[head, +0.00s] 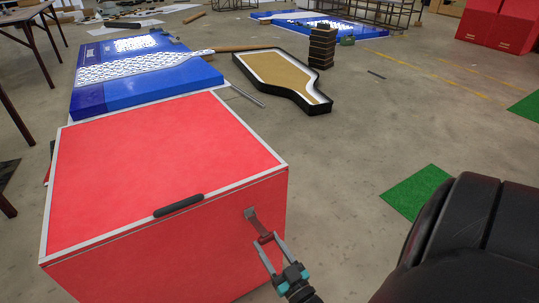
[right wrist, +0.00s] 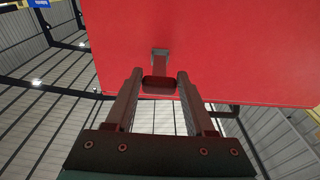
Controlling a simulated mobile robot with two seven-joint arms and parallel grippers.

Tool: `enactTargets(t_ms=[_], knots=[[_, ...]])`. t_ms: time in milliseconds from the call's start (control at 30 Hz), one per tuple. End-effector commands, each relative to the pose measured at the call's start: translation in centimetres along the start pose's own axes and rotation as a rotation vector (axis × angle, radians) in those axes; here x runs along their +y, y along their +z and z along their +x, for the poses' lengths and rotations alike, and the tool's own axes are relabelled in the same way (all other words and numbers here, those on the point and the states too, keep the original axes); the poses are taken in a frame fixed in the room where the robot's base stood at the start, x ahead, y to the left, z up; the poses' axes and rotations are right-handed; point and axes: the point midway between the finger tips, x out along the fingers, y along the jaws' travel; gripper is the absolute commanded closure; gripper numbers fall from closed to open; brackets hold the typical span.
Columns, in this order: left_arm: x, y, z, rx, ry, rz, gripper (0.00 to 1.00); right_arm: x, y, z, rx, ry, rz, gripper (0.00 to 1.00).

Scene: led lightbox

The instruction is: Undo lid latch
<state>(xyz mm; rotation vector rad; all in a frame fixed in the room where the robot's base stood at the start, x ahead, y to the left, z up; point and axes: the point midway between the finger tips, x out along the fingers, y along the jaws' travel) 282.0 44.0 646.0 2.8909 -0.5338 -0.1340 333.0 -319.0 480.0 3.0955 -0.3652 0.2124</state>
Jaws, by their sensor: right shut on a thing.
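A large red box (head: 243,221) stands on the floor, with its red lid (head: 160,150) closed and edged in white. A black handle (head: 179,206) sits at the lid's front edge. A small latch (head: 251,217) is on the box's front face near the right corner; its lever sticks out from the face. My right gripper (head: 270,244) is shut on the lever's end. In the right wrist view, the latch (right wrist: 160,62) hangs from the red face, and its end lies between the fingers of the gripper (right wrist: 159,84). My left gripper is not in view.
A blue board (head: 150,86) lies behind the box, and a black-rimmed, bottle-shaped tray (head: 283,76) lies beyond it to the right. A dark stack (head: 322,47) stands by the tray. A green mat (head: 415,191) lies on open concrete floor at the right.

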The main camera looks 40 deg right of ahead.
Motion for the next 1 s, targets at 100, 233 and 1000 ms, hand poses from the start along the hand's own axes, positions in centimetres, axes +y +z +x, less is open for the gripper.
enactTargets(t_ms=[100,233,1000], knots=[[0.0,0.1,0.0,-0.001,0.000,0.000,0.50,-0.3,0.9,-0.4,-0.030,-0.003,0.001,1.00],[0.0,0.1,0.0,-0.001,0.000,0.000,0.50,-0.3,0.9,-0.4,-0.030,-0.003,0.001,0.37],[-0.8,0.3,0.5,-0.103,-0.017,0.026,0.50,-0.1,0.4,-3.3,-0.022,0.001,0.000,0.15]])
